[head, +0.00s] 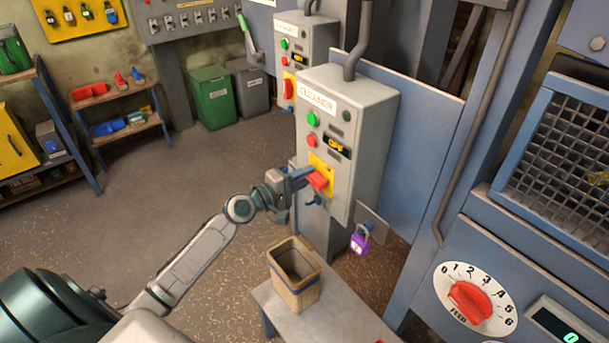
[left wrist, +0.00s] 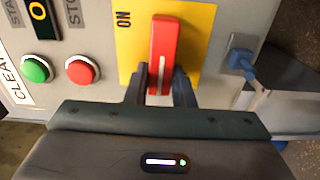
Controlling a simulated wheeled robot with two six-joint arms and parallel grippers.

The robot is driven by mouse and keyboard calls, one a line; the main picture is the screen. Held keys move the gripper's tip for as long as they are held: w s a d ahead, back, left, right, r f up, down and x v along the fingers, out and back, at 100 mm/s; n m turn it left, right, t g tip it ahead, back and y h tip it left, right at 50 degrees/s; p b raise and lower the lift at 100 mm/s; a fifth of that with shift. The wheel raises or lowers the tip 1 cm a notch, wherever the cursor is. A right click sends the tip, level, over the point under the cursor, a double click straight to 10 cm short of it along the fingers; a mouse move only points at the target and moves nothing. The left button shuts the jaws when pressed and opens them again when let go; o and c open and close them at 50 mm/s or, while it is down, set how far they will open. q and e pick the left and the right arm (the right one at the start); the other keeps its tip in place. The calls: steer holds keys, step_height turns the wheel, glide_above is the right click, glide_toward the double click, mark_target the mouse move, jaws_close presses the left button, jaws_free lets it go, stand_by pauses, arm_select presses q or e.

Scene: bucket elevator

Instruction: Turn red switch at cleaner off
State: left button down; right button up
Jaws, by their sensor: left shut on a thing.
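The grey control box labelled CLEANER (head: 355,120) stands in the middle of the head view. Its red switch (head: 318,181) sits on a yellow plate (head: 329,166) low on the front face. In the left wrist view the red switch handle (left wrist: 162,55) lies along the yellow plate (left wrist: 204,45), beside the word ON. My left gripper (head: 302,182) is at the switch, with its two fingers (left wrist: 160,90) on either side of the handle's near end, shut on it. My right gripper is not in view.
A purple padlock (head: 360,242) hangs right of the box's lower part. An open bin (head: 296,275) stands on a small bench (head: 342,303) below. A second similar box (head: 306,45) stands behind. The feed dial (head: 472,300) is at the lower right. Open floor lies left.

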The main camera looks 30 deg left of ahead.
arm_select(q)
steer(key=shift+n, duration=0.3)
steer(key=c, duration=1.2)
jaws_free()
steer(key=shift+c, duration=0.2)
steer(key=b+v, duration=0.4)
steer(key=v, duration=0.6)
steer(key=shift+s+a+b, duration=0.15)
steer(key=shift+s+b, duration=0.15)
steer(key=shift+s, duration=0.1)
